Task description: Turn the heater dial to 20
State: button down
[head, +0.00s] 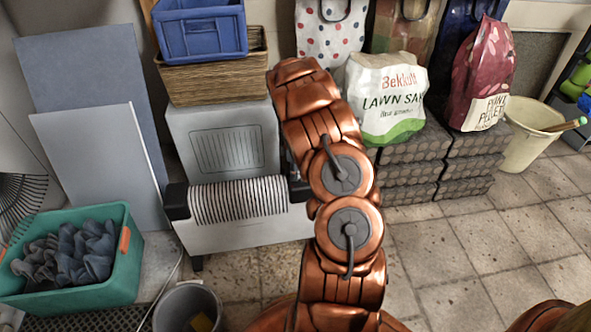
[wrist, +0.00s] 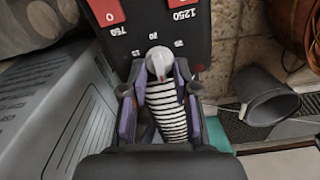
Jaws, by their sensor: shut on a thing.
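The heater (head: 240,215) is a low white unit with a ribbed top and black ends, standing on the floor in the head view. Its black control panel (wrist: 150,22) fills the top of the wrist view. The pale heater dial (wrist: 159,62) sits on it, with small numbers around its upper side. I cannot tell which number the dial points to. My gripper (wrist: 158,80) is shut on the dial, one finger at each side. The ribbed heater top shows between the fingers. In the head view my arm hides the gripper and dial.
Two red switches (wrist: 107,12) lie on the panel above the dial. A grey louvred cabinet (head: 225,140) stands close behind the heater. A dark bucket (head: 187,307) and a teal tub (head: 90,285) stand at front left. Tiled floor is clear at right.

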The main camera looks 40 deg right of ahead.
jog(key=shift+f, duration=0.1)
dwell(0.8)
jog(key=c, duration=0.9)
grip_release()
notch_tip(320, 180, up, 12)
jog(key=shift+r, duration=0.1)
